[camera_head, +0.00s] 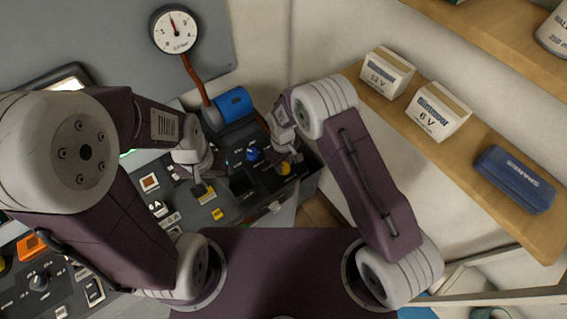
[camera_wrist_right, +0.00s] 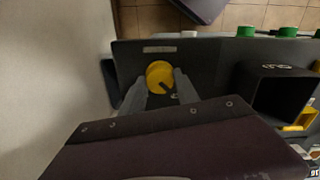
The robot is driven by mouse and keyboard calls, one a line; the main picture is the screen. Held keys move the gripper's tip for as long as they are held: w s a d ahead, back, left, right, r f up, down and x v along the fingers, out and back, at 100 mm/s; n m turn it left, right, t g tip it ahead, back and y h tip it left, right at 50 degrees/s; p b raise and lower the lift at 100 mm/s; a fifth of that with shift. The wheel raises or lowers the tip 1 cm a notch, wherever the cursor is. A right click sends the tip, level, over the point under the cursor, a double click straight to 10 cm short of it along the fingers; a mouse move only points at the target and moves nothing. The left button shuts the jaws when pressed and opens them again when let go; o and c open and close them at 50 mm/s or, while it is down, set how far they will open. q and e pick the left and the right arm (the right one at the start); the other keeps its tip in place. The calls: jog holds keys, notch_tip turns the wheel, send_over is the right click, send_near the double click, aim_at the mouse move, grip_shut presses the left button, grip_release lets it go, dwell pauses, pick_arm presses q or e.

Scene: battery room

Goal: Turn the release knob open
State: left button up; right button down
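The release knob, a round yellow knob with a dark bar across it, sits on the dark panel; it shows in the head view (camera_head: 285,168) and in the right wrist view (camera_wrist_right: 158,72). My right gripper (camera_head: 289,160) is at the knob. In the right wrist view its two grey fingers (camera_wrist_right: 161,82) stand apart, one on each side of the knob's lower part, with narrow gaps visible, so it looks open. My left gripper (camera_head: 202,190) hangs over the console left of the knob; its fingers are too small to judge.
A blue knob (camera_head: 252,154) is close left of the yellow one. A dark open box (camera_wrist_right: 278,92) and green buttons (camera_wrist_right: 246,31) are right in the wrist view. A wooden shelf (camera_head: 480,150) with boxes runs along the right wall. A gauge (camera_head: 174,32) hangs behind.

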jog(key=shift+m, duration=0.3)
jog(key=m+b, duration=0.1)
jog(key=m, duration=0.1)
jog(key=shift+w+m, duration=0.1)
jog(key=shift+m, duration=0.3)
jog(key=m+b, duration=0.1)
jog(key=m, duration=0.4)
jog(key=shift+r+b, duration=0.1)
jog(key=shift+b, duration=0.2)
jog(key=m, duration=0.5)
jog(key=shift+w+b, duration=0.1)
jog(key=shift+b, duration=0.25)
jog(key=shift+r+m, duration=0.1)
jog(key=shift+m, duration=2.1)
jog(key=c, duration=1)
grip_release()
jog(key=shift+o, duration=0.5)
